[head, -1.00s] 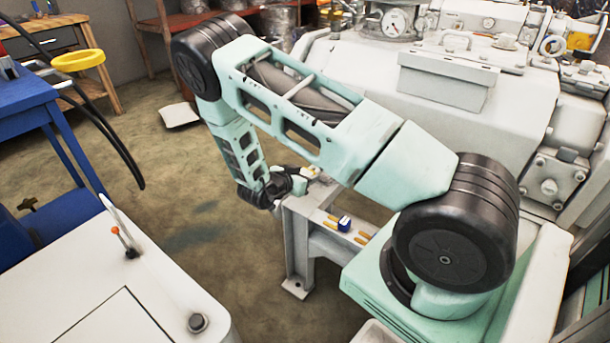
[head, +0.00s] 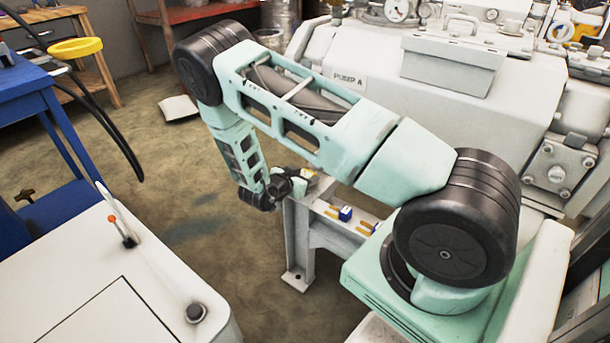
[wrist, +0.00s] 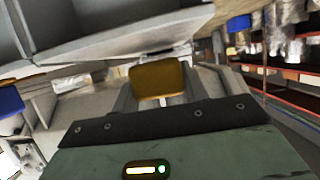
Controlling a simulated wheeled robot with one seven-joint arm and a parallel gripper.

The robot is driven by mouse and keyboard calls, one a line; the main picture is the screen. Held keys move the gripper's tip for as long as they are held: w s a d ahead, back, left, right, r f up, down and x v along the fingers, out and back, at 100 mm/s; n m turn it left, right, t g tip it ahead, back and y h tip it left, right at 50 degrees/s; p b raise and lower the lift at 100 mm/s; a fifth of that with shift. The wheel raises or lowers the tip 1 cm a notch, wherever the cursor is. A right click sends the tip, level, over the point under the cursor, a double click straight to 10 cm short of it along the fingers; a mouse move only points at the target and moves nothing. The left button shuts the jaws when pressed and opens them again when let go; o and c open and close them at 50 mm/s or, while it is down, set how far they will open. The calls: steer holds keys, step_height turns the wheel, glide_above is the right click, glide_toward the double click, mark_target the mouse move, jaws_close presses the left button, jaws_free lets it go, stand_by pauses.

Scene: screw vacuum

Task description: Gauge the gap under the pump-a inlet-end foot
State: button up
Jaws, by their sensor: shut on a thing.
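Pump A (head: 348,78) is the large pale grey machine at the back right in the head view, with a "PUMP A" label. My gripper (head: 301,178) is low by the near end of the pale support frame, at the pump's left side. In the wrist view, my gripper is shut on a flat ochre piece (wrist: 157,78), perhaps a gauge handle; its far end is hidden. A broad grey surface spans the top of the wrist view above it. I cannot make out the inlet-end foot or its gap, nor whether the held piece touches anything.
A small blue block (head: 345,213) and several ochre-handled pieces (head: 366,226) lie on the support frame (head: 299,240) right of my gripper. A blue bench (head: 40,110) stands at far left.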

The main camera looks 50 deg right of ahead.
mark_target(321, 169)
steer(key=shift+f, duration=0.65)
stand_by(0.4)
steer(key=shift+w+d, duration=0.2)
steer(key=shift+d, duration=1.2)
steer(key=shift+w+d, duration=0.2)
steer(key=shift+d, duration=1.2)
stand_by(2.9)
steer(key=o, duration=1.1)
steer(key=shift+s, duration=0.1)
steer(key=p+v, duration=0.3)
steer(key=v, duration=1.4)
steer(key=shift+a, duration=0.35)
